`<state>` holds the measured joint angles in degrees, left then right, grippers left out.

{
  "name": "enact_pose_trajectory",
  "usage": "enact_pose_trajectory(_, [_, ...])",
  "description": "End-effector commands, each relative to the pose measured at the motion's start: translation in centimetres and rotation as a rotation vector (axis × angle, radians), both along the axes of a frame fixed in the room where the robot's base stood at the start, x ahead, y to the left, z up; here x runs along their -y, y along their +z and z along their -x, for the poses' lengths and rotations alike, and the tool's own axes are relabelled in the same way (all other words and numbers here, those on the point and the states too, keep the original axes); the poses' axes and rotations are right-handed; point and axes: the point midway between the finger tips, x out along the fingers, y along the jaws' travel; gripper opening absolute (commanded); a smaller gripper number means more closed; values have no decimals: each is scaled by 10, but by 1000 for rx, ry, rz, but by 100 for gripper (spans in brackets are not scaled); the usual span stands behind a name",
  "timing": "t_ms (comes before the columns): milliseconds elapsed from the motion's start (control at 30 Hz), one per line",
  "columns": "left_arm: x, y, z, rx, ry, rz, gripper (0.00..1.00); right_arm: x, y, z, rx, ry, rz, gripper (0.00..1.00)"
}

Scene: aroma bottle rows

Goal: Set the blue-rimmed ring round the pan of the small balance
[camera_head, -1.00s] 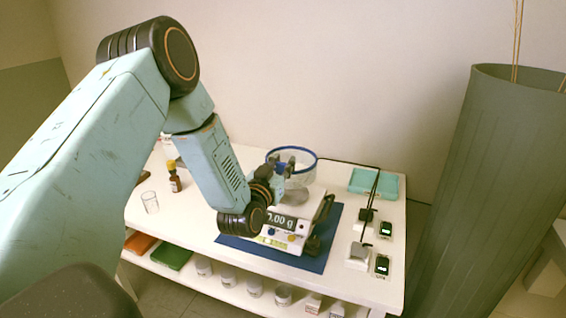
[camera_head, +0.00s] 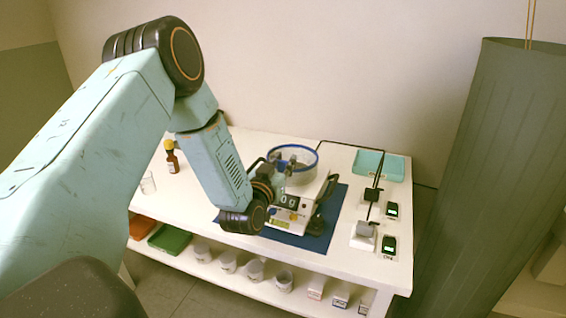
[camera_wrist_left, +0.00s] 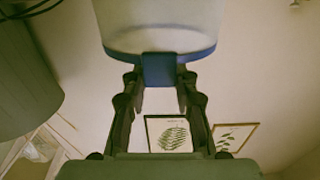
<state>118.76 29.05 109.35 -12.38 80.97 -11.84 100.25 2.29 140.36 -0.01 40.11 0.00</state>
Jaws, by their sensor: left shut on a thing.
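The blue-rimmed ring (camera_head: 307,152) is a clear round wall with a blue upper rim. In the head view it is over the pan of the small balance (camera_head: 290,222); I cannot tell whether it touches the balance. In the left wrist view the fingers (camera_wrist_left: 158,76) close on a blue tab of the ring (camera_wrist_left: 112,52). The arm hides part of the balance and its display. The pan is hidden behind the ring. My right gripper is not in view.
The balance stands on a blue mat (camera_head: 330,215) on a white table. A teal tray (camera_head: 366,163) and two small devices with green displays (camera_head: 392,210) are at the right. A grey-green column (camera_head: 490,180) rises at the right.

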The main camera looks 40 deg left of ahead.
Motion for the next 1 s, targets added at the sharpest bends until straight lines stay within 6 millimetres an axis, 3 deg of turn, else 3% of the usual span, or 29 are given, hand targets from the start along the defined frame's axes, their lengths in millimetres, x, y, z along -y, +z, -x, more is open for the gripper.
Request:
enact_pose_trajectory(800, [0, -11, 0, 2, 0, 0, 0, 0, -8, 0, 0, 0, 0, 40])
enact_pose_trajectory(833, [0, -10, 0, 2, 0, 0, 30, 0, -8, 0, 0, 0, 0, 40])
enact_pose_trajectory(1000, [0, -10, 0, 1, 0, 0, 44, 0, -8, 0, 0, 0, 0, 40])
